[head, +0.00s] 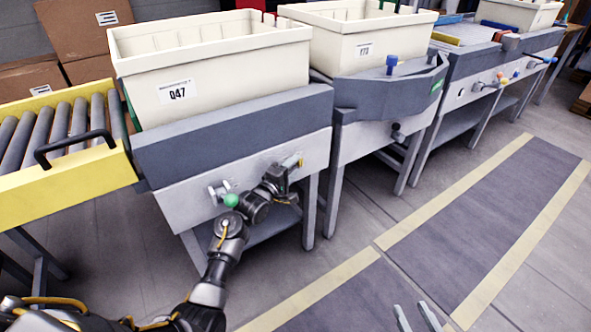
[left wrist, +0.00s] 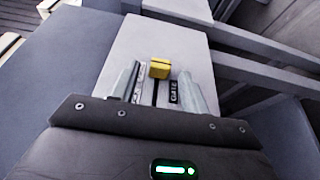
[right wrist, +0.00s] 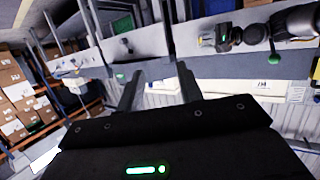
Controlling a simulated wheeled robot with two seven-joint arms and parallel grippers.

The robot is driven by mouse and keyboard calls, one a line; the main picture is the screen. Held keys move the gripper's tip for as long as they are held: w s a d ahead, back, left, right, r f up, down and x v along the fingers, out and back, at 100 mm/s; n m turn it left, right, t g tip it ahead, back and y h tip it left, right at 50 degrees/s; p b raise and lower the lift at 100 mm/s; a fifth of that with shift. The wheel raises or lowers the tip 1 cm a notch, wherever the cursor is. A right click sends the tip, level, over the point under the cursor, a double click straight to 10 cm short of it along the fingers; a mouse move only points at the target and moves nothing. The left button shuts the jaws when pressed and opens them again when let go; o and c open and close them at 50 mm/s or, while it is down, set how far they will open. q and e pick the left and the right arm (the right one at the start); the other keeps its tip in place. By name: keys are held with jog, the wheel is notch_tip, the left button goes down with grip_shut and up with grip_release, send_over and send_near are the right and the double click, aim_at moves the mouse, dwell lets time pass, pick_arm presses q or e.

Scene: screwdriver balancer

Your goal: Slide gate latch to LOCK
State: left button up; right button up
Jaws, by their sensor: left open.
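The gate latch has a yellow block-shaped knob (left wrist: 160,68) on a dark slot in the light front panel, beside a black "GATE" label (left wrist: 175,92). In the head view the knob (head: 291,161) shows just beyond my left gripper (head: 284,175). In the left wrist view that gripper's two fingers stand apart, one on each side of the slot. The knob appears between and slightly beyond their tips; contact cannot be told. No LOCK marking is readable. My right gripper (head: 418,317) is open and empty, low at the front, far from the latch.
A green ball-ended lever (head: 230,200) sits left of the latch, close to my left arm. Cream bin Q47 (head: 176,96) stands above on the grey bench. A yellow roller conveyor (head: 65,172) is at left. More benches continue right; the floor (head: 375,299) in front is clear.

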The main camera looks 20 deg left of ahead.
pick_arm(q)
jog(key=shift+w+d, duration=0.2)
jog(key=shift+w, duration=0.45)
jog(key=shift+c, duration=0.4)
grip_shut()
